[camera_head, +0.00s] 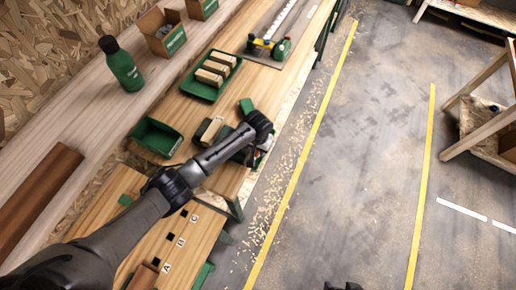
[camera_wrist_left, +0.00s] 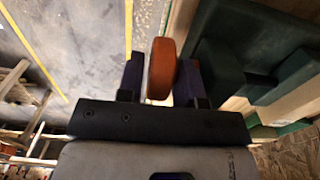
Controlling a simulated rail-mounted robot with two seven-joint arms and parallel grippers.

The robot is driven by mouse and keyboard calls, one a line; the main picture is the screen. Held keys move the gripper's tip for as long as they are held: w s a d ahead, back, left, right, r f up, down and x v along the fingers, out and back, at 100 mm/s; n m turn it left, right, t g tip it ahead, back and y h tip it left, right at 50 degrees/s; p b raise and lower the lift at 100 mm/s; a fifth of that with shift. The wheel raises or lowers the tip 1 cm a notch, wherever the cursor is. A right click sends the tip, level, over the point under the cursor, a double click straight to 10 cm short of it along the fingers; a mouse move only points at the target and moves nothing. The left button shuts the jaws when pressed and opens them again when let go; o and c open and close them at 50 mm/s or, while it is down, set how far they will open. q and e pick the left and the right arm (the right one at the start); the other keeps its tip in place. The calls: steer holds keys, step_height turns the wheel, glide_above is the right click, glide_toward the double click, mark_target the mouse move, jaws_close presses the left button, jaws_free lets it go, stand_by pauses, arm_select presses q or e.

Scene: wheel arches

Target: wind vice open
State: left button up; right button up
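The vice (camera_head: 241,155) is at the bench's front edge in the head view, mostly hidden by my left arm. Its dark green body fills the right of the left wrist view (camera_wrist_left: 225,62). An orange-brown rounded handle part (camera_wrist_left: 162,68) stands between the fingers of my left gripper (camera_wrist_left: 158,80). A narrow gap shows on its left side; on its right it overlaps or touches the other finger, I cannot tell which. In the head view my left gripper (camera_head: 262,140) is over the vice's front. A black shape at the bottom edge may be my right gripper (camera_head: 344,287).
A green tray with wood blocks (camera_head: 200,92), an empty green bin (camera_head: 155,138) and a pale block (camera_head: 212,130) are on the bench. A green bottle (camera_head: 122,66) and cardboard box (camera_head: 163,33) stand behind.

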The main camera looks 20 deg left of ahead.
arm_select(q)
steer(key=shift+f, duration=0.3)
